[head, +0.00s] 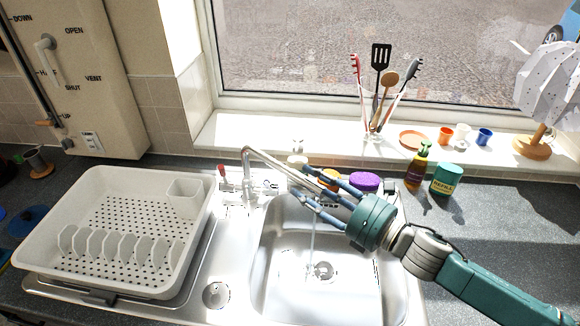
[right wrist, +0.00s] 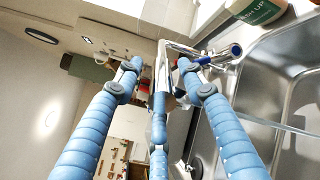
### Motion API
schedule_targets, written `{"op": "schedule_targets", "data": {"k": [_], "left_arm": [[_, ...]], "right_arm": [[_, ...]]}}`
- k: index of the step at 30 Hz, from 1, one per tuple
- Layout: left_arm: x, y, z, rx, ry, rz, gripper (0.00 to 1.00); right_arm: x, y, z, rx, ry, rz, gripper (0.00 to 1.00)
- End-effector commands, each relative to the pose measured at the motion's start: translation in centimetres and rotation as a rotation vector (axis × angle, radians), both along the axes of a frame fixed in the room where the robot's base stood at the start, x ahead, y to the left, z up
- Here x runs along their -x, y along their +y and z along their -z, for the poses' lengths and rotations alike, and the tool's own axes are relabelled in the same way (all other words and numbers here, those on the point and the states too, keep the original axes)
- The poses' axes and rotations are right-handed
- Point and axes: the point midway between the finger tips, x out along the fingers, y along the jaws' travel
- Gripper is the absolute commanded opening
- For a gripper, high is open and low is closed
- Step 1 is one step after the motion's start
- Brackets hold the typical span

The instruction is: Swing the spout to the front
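The chrome spout (head: 262,158) rises behind the sink and angles right and forward over the right basin (head: 345,295). A thin stream of water falls from its end towards the drain. My right gripper (head: 294,180) is at the spout, its blue fingers spread around its outer part. In the right wrist view, the fingers (right wrist: 160,68) stand apart with chrome tubing between and behind them. I cannot tell whether any finger touches the spout. The fingers hide part of its outer end. My left gripper is not in view.
A white dish rack (head: 105,215) stands on the drainer to the left. A red-topped tap (head: 221,172) is left of the spout base. A purple sponge-like item (head: 364,181), a soap bottle (head: 417,165) and a refill tub (head: 446,180) stand behind and right of the basin.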

Motion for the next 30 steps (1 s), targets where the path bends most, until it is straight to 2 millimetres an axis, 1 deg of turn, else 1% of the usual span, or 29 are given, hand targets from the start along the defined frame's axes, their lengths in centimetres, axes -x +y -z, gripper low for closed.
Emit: {"op": "schedule_targets", "data": {"k": [1,4,9,14,22,28,30], "left_arm": [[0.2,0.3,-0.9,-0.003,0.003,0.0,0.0],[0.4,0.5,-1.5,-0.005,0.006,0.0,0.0],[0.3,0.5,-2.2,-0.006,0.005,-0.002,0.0],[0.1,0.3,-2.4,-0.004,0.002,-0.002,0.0],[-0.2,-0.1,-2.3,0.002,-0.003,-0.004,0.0],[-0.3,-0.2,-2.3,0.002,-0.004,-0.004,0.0],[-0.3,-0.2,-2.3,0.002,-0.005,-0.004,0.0]], "right_arm": [[-0.8,0.9,-0.6,-0.003,-0.001,-0.002,0.4],[-2.1,2.2,-0.5,-0.002,-0.001,-0.001,0.4],[-3.6,3.8,-0.2,-0.002,0.001,-0.001,0.4],[-4.2,4.5,-0.1,0.0,0.0,-0.001,0.4],[-4.3,4.5,0.1,0.001,0.001,-0.001,0.4],[-4.3,4.5,0.0,0.0,0.001,-0.001,0.0],[-4.3,4.5,0.0,0.0,0.001,-0.001,0.0]]}}
